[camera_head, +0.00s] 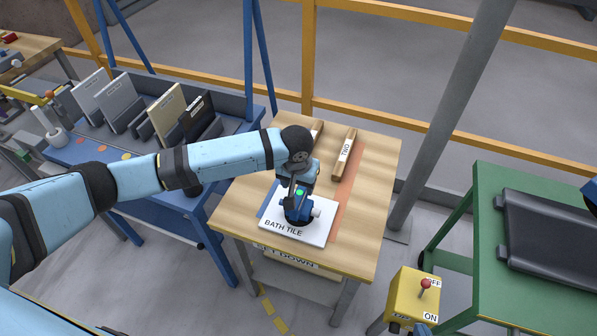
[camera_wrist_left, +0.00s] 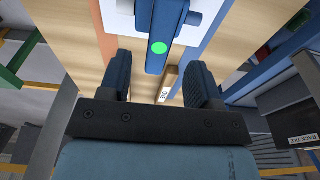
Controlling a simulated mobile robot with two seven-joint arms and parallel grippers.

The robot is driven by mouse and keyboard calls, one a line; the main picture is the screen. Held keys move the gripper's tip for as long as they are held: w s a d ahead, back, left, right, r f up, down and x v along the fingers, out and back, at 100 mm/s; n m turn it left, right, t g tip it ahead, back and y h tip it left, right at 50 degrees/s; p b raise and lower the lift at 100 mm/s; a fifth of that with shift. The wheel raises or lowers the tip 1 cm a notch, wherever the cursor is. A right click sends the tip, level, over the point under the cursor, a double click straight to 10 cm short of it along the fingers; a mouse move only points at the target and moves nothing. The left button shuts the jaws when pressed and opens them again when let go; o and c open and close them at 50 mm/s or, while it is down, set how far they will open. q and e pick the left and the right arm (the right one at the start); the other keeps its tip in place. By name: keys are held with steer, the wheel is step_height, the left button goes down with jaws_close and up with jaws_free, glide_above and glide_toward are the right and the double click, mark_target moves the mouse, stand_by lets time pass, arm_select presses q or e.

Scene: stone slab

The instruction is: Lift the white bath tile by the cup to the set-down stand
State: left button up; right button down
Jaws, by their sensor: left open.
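The white bath tile (camera_head: 312,235), lettered BATH TILE, lies flat on the wooden top of the set-down stand (camera_head: 372,215). The cup (camera_head: 296,213), dark blue with a green light, stands on the tile; its handle (camera_wrist_left: 157,62) also shows in the wrist view. My left gripper (camera_wrist_left: 158,70) is open, with a finger to either side of the handle and gaps visible. In the head view this gripper (camera_head: 301,178) is directly above the cup and partly hides it. A small blue part at the bottom edge by the yellow box may be my right gripper; its jaws are not clear.
A wooden block lettered TWO (camera_head: 343,153) lies behind the tile, with another partly hidden by my arm. A blue rack (camera_head: 175,200) with upright slabs stands left.

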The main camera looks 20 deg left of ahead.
mark_target(299, 193)
arm_select(q)
steer(key=f, duration=0.4)
steer(key=w+f, duration=0.1)
steer(key=f, duration=0.2)
steer(key=shift+f, duration=0.1)
steer(key=shift+c, duration=0.4)
